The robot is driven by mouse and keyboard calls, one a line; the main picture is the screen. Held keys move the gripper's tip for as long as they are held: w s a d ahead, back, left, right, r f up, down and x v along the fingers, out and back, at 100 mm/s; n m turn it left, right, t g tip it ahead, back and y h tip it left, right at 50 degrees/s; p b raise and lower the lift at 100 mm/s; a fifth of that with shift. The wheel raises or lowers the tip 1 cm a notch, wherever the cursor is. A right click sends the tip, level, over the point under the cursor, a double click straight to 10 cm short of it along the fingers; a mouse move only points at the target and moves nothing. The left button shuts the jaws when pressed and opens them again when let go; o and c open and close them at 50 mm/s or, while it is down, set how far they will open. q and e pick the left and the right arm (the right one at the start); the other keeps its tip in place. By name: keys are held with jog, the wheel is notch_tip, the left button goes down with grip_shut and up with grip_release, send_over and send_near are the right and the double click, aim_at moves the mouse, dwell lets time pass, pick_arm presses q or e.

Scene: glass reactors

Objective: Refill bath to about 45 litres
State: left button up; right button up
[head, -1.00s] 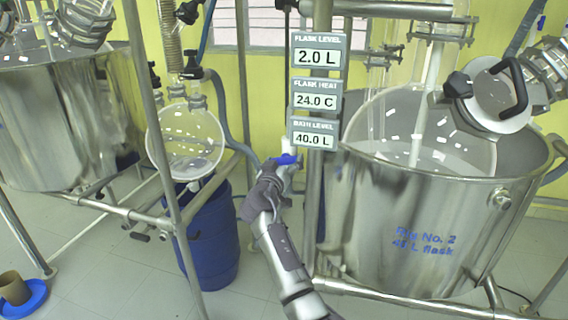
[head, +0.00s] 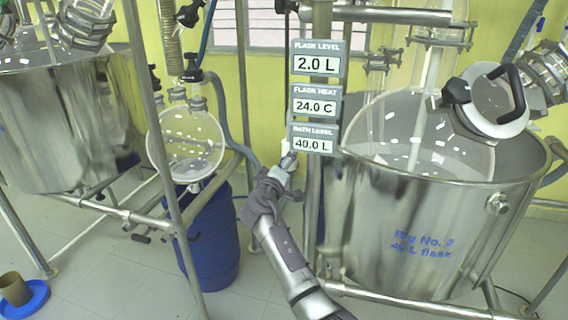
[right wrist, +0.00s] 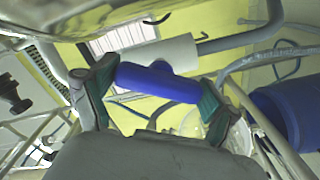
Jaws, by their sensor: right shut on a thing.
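The bath is a steel vessel (head: 415,235) marked Rig No. 2, at right in the head view, with a clear glass flask inside. The bath level readout (head: 313,140) shows 40.0 L. My right gripper (head: 285,168) is at a pipe left of the bath. In the right wrist view its two fingers are shut on the ends of a blue valve handle (right wrist: 158,82), below a white pipe fitting (right wrist: 165,55). The handle is hidden by the gripper in the head view. My left gripper is out of view.
Two more readouts show flask level 2.0 L (head: 316,59) and flask heat 24.0 C (head: 315,101). Steel frame tubes stand close around the arm. A blue drum (head: 212,245) stands left, under a round glass flask (head: 190,142). Another steel vessel (head: 60,120) is farther left.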

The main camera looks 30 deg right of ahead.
jog(key=shift+r, duration=0.15)
dwell(0.4)
jog(key=o, duration=0.9)
jog(key=shift+w+d, duration=0.1)
jog(key=v, duration=1.2)
